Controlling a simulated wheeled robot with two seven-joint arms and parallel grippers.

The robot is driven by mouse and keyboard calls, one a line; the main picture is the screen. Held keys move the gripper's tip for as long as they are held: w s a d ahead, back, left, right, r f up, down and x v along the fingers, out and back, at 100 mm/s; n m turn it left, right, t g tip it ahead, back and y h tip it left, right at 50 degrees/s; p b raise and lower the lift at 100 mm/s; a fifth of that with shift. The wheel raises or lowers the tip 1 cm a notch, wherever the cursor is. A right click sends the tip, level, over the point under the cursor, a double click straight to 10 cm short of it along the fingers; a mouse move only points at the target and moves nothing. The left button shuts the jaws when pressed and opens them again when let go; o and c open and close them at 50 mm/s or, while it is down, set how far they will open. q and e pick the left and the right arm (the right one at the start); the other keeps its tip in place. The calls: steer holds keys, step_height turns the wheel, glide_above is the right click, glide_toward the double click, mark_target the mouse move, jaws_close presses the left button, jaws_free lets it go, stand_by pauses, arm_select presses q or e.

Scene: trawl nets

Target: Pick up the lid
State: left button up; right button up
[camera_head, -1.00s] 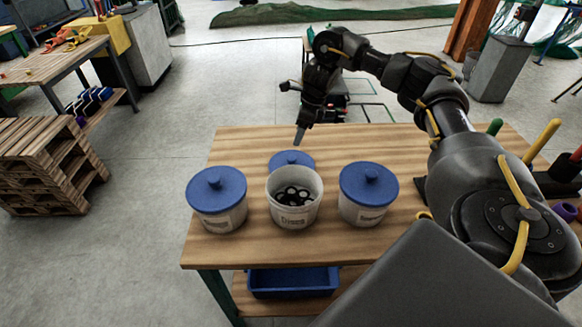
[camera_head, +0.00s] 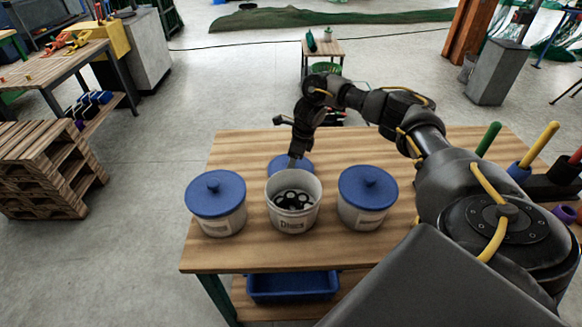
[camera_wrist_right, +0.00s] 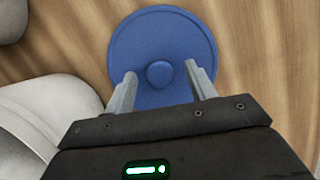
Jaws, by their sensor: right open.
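A blue lid (camera_head: 279,163) with a round knob lies on the wooden table behind an open white tub (camera_head: 292,216) that holds black rings. The near edge of the lid is hidden by the gripper body. My left gripper is not in view.
White tubs with blue lids stand left (camera_head: 216,207) and right (camera_head: 367,198) of the open tub. A blue tray (camera_head: 293,285) is on the shelf below. Upright coloured handles (camera_head: 540,145) stand at the right. The table's left back is bare.

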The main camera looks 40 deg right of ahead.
steer(key=c, duration=1.1)
steer(key=shift+o, duration=0.2)
